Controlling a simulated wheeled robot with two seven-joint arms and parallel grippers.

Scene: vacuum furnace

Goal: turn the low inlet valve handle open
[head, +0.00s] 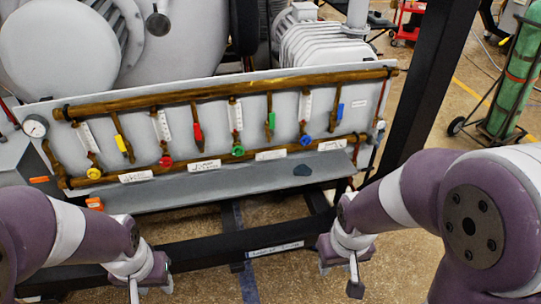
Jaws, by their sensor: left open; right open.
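A white panel (290,106) carries two brass pipes. Colored lever handles hang between them: yellow (121,144), red (198,131), green (271,119) and blue (339,111). Round knobs sit along the lower pipe: yellow (94,173), red (166,161), green (238,151) and blue (305,140). The labels are too small to read, so I cannot tell which one is the low inlet valve handle. My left gripper (150,284) is open and empty, below the panel's left part. My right gripper (340,277) is open and empty, below its right end. Neither touches a handle.
A black frame bar (215,248) crosses in front. A black post (430,80) stands right of the panel. A pressure gauge (35,126) is at left, a green cylinder (519,75) far right.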

